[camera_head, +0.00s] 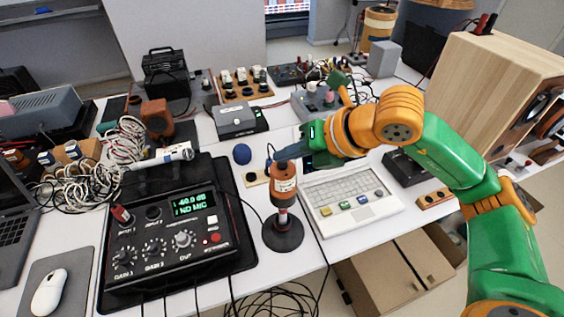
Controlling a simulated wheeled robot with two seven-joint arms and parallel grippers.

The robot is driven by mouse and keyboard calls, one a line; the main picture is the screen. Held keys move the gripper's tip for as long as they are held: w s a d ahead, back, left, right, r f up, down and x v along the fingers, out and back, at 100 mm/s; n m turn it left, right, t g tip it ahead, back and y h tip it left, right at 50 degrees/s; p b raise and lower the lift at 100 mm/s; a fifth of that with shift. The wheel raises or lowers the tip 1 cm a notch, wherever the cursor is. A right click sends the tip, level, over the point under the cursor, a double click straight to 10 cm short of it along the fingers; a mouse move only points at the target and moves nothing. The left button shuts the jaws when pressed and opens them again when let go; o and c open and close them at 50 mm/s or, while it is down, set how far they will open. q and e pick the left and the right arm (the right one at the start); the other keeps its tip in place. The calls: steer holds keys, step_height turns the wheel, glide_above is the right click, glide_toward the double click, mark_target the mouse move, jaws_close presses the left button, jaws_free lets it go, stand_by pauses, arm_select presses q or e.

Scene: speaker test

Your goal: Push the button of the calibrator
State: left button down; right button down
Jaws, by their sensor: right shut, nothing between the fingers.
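The calibrator (284,187) is an orange-brown cylinder with a pale label and a dark top. It stands upright on a microphone on a round black base (283,235), in the middle of the table. My right gripper (272,153) is shut and empty, its fingertips by the upper left side of the calibrator's top. The picture does not settle whether they touch it. The calibrator's button cannot be made out. My left gripper is not in view.
A black meter box (165,240) with a green display stands to the left. A white laptop-like keyboard (348,195) lies to the right, under my right arm. A blue ball (242,154) sits behind the calibrator. A wooden speaker (490,85) stands far right. Loose cables hang at the front edge.

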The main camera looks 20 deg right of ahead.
steer(key=shift+f+b, duration=0.45)
steer(key=shift+b, duration=0.05)
stand_by(0.4)
steer(key=shift+r+p, duration=0.75)
steer(key=shift+r, duration=0.25)
step_height(320, 180, up, 6)
steer(key=p, duration=0.4)
steer(key=shift+p, duration=0.3)
